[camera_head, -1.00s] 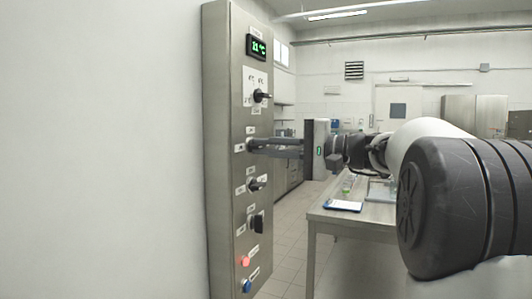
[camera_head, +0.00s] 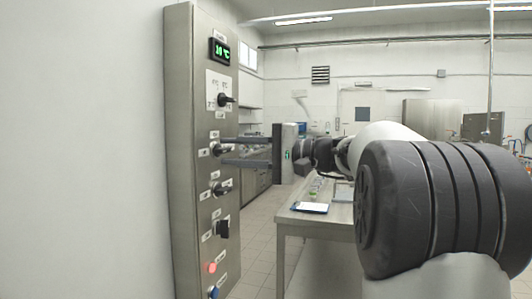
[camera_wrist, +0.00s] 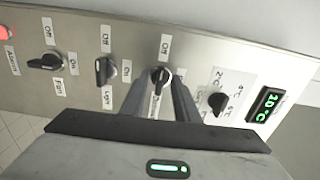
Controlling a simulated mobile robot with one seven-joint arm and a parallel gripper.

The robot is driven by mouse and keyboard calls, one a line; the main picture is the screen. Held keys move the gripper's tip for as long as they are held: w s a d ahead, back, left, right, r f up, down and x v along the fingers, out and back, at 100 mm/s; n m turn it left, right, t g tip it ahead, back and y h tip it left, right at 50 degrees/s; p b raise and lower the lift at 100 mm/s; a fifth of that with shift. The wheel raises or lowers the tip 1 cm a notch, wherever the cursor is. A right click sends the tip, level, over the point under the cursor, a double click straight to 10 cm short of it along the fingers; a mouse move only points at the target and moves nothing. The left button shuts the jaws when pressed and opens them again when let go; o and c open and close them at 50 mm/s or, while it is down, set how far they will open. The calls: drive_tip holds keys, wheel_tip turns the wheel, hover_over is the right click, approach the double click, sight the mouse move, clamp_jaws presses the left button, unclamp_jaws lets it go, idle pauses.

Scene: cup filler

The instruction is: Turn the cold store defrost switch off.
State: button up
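The defrost switch is a black rotary knob on the steel control panel (camera_head: 183,200). It shows in the head view (camera_head: 216,150) and in the wrist view (camera_wrist: 160,77). In the wrist view an "Off" label (camera_wrist: 165,45) sits just above it, and its handle looks roughly lined up with that label. My gripper (camera_head: 223,150) is open, with one finger above and one below the knob. In the wrist view my fingertips (camera_wrist: 160,84) stand on both sides of the knob with gaps; it is not gripped.
The temperature knob (camera_wrist: 217,103) and green display (camera_wrist: 268,105) are on one side. The light knob (camera_wrist: 105,70), fan knob (camera_wrist: 47,62) and red alarm light (camera_wrist: 5,32) are on the other. A steel table (camera_head: 300,222) stands right of the panel.

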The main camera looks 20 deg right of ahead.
drive_tip(key=p+v, duration=0.2)
drive_tip(key=v, duration=1.4)
drive_tip(key=shift+s+d, duration=0.2)
drive_tip(key=shift+a, duration=0.1)
